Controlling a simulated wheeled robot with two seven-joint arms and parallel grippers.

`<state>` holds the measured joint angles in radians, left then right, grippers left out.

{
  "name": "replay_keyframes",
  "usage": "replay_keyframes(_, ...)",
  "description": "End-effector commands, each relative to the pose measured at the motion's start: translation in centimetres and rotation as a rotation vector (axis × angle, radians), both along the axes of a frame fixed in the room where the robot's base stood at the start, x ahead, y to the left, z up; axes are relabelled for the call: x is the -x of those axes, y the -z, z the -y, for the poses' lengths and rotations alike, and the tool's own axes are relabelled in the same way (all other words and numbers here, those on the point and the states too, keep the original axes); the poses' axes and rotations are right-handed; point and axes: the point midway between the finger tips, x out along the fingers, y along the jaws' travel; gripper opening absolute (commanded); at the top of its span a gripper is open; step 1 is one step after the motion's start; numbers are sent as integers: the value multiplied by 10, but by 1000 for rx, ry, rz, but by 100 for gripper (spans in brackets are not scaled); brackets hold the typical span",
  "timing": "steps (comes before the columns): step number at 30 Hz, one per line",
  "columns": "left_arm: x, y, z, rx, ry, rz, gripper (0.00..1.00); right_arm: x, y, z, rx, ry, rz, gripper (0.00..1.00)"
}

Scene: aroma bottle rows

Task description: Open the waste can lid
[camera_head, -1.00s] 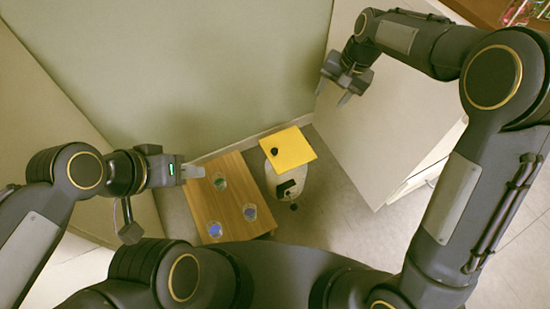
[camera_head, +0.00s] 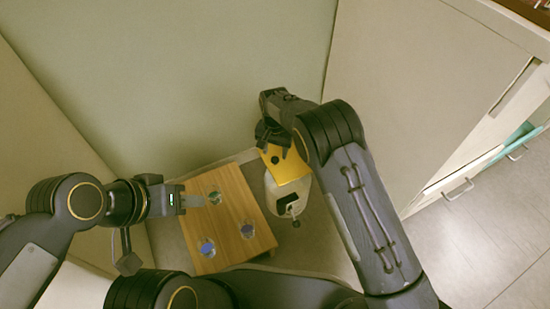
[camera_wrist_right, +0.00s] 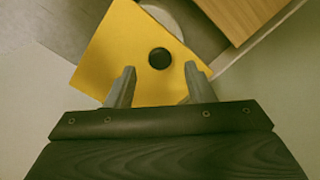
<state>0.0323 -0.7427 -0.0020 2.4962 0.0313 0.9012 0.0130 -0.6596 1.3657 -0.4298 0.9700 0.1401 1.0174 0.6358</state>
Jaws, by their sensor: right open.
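The waste can (camera_head: 283,203) has a pale body and stands on the floor right of the wooden table. Its yellow lid (camera_head: 290,170) lies over its top and carries a round black knob (camera_wrist_right: 159,58). My right gripper (camera_head: 275,152) is over the lid's far edge. In the right wrist view my right gripper (camera_wrist_right: 160,84) is open, its fingers apart on either side below the knob, with nothing between them; contact with the lid cannot be told. My left gripper (camera_head: 192,201) is at the wooden table's left edge; its jaw gap is not clear.
A low wooden table (camera_head: 232,190) carries several small glass bottles, among them a green one (camera_head: 214,198) and a blue one (camera_head: 207,247). Walls stand behind and at the left. A white cabinet (camera_head: 400,90) with drawers bounds the right side.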

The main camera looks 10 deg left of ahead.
Motion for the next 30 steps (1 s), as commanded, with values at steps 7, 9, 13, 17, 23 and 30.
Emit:
replay_keyframes(7,0,14,0,0,0,0,36,0,33,0,0,-1,1,48)
replay_keyframes(9,0,14,0,0,0,0,36,0,34,0,0,-1,1,48)
replay_keyframes(13,0,13,0,0,0,0,36,0,34,0,-1,-1,1,48)
replay_keyframes(17,0,13,0,0,0,0,36,0,34,0,-1,-1,1,38)
replay_keyframes(23,0,13,0,0,0,0,36,0,34,0,-1,-1,1,12)
replay_keyframes(30,0,13,0,0,0,0,36,0,33,0,-1,-1,0,0)
